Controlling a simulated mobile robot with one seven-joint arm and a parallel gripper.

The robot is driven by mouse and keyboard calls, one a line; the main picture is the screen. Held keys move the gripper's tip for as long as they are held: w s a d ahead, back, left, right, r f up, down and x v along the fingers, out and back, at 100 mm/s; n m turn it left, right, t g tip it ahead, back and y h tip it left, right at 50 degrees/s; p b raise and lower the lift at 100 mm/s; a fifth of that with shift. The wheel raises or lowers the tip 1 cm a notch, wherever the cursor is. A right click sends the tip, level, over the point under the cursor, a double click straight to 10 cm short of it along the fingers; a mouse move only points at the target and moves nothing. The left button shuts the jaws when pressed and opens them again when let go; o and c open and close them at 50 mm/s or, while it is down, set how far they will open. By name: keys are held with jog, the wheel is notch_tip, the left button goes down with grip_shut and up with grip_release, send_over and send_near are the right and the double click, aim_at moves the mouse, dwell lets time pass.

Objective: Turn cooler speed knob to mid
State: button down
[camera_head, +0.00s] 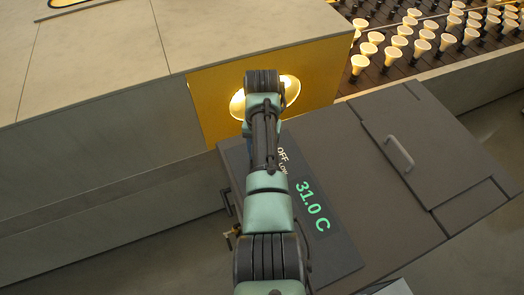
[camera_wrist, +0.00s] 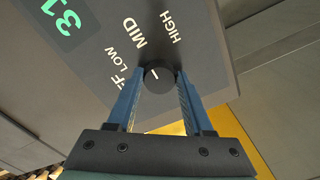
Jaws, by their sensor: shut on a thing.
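The cooler speed knob (camera_wrist: 160,79) is a dark round knob on the grey control panel (camera_wrist: 205,65) in the wrist view. Labels OFF, LOW, MID and HIGH are printed around it. My gripper (camera_wrist: 156,85) is shut on the knob, one blue finger on each side. In the head view my arm hides the knob and the gripper. There the panel (camera_head: 334,246) shows a green 31.0 C readout.
The dark cooler box (camera_head: 400,130) has a lid with a light handle (camera_head: 399,153). A pale counter (camera_head: 100,60) with a yellow end panel (camera_head: 215,120) stands to the left. Several lit bulbs (camera_head: 370,48) stand in rows at the back right.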

jog(key=shift+w+r, duration=0.1)
jog(key=shift+c, duration=1.4)
grip_release()
notch_tip(320, 180, up, 13)
jog(key=p, duration=0.1)
